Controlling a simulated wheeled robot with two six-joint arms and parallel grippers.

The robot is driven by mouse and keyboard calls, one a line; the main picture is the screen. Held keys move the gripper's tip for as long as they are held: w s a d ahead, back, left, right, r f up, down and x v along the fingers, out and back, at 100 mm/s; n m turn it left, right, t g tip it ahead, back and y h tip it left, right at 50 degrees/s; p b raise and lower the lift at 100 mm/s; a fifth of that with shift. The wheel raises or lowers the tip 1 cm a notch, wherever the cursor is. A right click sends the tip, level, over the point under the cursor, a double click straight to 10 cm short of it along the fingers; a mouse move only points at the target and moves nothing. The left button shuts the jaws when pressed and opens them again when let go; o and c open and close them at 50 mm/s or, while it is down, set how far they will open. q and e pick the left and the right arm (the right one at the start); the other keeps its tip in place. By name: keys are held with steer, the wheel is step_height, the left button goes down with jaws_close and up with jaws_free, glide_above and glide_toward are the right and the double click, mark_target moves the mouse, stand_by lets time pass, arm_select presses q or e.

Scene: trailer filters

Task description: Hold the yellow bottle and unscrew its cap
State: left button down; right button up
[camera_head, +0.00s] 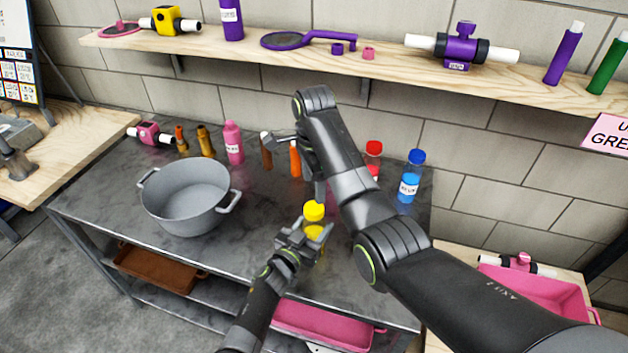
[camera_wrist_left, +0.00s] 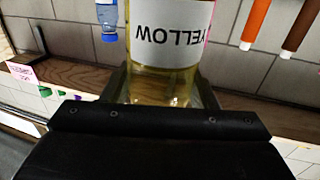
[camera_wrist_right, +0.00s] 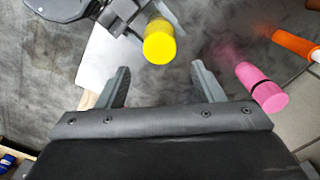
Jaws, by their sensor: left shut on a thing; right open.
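The yellow bottle (camera_head: 314,232) with its yellow cap (camera_head: 314,210) stands near the table's front edge in the head view. My left gripper (camera_head: 303,237) is shut around its body. In the left wrist view the bottle's white YELLOW label (camera_wrist_left: 172,38) appears upside down between the fingers. The cap (camera_wrist_right: 159,42) is on the bottle in the right wrist view, just beyond and between the tips of my right gripper (camera_wrist_right: 162,80). The right gripper is open and empty, apart from the cap. In the head view its arm reaches over the table and partly hides its fingers.
A grey pot (camera_head: 187,195) stands on the dark table at left. A pink bottle (camera_head: 233,143), orange bottle (camera_head: 296,160), red-capped bottle (camera_head: 373,150) and blue bottle (camera_head: 408,186) stand behind. A wooden shelf (camera_head: 380,65) runs along the wall above.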

mark_target(314, 208)
steer(key=m, duration=0.6)
steer(key=shift+m, duration=0.3)
steer(key=m, duration=0.5)
steer(key=shift+f+m, duration=0.3)
steer(key=shift+f, duration=3.7)
